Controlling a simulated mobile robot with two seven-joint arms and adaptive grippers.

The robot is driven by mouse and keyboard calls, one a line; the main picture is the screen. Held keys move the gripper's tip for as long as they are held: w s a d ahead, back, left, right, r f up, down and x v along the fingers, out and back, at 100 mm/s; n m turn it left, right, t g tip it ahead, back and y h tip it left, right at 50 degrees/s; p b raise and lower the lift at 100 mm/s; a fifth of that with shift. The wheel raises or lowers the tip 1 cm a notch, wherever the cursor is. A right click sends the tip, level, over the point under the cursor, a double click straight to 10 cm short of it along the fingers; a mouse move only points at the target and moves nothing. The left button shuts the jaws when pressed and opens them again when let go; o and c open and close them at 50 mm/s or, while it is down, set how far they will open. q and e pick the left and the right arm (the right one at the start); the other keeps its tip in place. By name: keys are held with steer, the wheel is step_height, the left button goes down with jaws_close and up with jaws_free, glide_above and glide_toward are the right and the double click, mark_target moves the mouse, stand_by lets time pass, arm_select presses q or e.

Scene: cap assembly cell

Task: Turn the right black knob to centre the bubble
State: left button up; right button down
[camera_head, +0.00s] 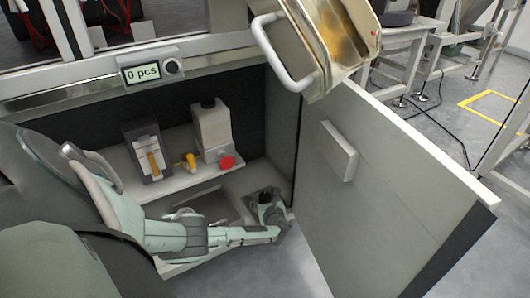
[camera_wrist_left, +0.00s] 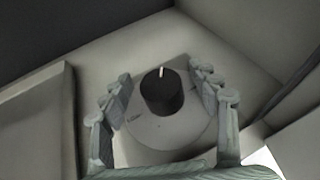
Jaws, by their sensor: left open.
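A black knob (camera_wrist_left: 161,93) with a white mark on its top edge stands on a pale round dial (camera_wrist_left: 163,132) in the left wrist view. The dial has a small dark marking at its left. My left gripper (camera_wrist_left: 161,84) is open, with one finger on each side of the knob and visible gaps between. In the head view my left gripper (camera_head: 266,206) is low inside the cabinet, near its right inner wall, and largely covers the knob. No bubble or level can be made out. My right gripper is not in view.
The cabinet door (camera_head: 385,200) stands open at right.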

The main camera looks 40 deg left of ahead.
arm_select(q)
steer(key=c, duration=1.1)
steer(key=shift+s+a+r+m+t+h+p, duration=0.15)
steer(key=shift+m+t+h+p, duration=0.2)
steer(key=shift+m+t, duration=0.2)
steer(key=shift+c, duration=0.3)
steer(key=shift+m+t+h, duration=0.35)
steer(key=shift+m+t, duration=0.1)
steer(key=shift+d+m+t+h, duration=0.2)
steer(key=shift+m+t+h, duration=0.2)
steer(key=shift+m+h, duration=0.2)
steer(key=o, duration=1.2)
steer(key=shift+c, duration=0.2)
steer(key=v, duration=1.1)
steer(key=shift+s+d, duration=0.2)
steer(key=shift+d, duration=0.1)
